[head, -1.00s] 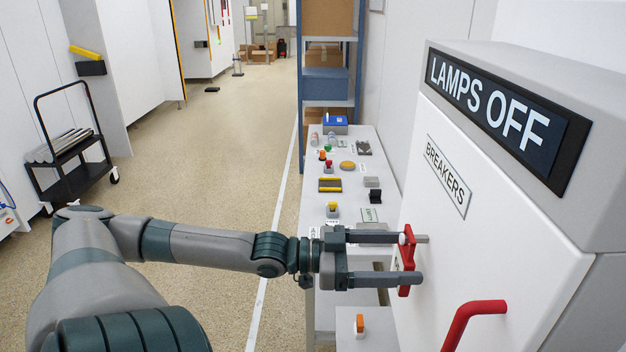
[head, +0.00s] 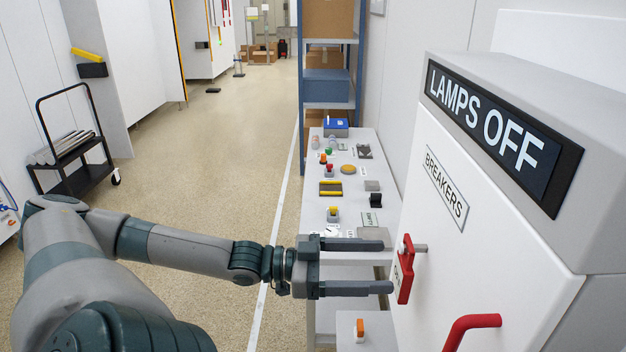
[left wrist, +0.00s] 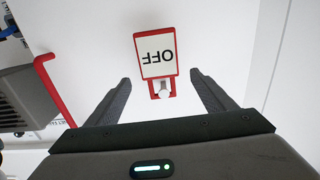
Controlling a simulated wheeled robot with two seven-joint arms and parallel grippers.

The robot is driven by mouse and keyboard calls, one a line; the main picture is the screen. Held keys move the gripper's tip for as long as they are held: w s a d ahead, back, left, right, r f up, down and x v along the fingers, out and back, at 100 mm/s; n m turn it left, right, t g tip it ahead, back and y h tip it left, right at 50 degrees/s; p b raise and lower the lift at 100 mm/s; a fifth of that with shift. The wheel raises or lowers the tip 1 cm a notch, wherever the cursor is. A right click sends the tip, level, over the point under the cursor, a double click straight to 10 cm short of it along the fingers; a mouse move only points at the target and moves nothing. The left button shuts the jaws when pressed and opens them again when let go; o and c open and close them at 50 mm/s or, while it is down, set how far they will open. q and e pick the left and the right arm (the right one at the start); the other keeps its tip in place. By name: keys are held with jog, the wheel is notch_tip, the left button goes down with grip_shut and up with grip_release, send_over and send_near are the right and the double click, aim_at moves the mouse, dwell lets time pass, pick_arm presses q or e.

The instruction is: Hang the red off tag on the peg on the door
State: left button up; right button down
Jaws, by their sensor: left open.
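The red off tag (head: 405,272) hangs on the peg (head: 420,248) that sticks out of the white cabinet door (head: 470,262). In the left wrist view the tag (left wrist: 156,54) shows its white face with OFF upside down, and the round peg end (left wrist: 164,93) shows at its red end. My left gripper (head: 388,266) is open and empty, just left of the tag and apart from it. In the left wrist view its two fingers (left wrist: 162,84) stand wide, one on each side of the tag's peg end. My right gripper is not in view.
A red door handle (head: 470,328) juts out below the tag. A LAMPS OFF sign (head: 500,130) tops the cabinet. A bench (head: 385,150) with several small parts stands behind my gripper. A black cart (head: 75,155) is far left; the floor between is clear.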

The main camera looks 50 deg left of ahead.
pick_arm(q)
jog(key=p+v, duration=0.5)
jog(key=v, duration=0.5)
jog(key=shift+s, duration=0.45)
dwell(0.4)
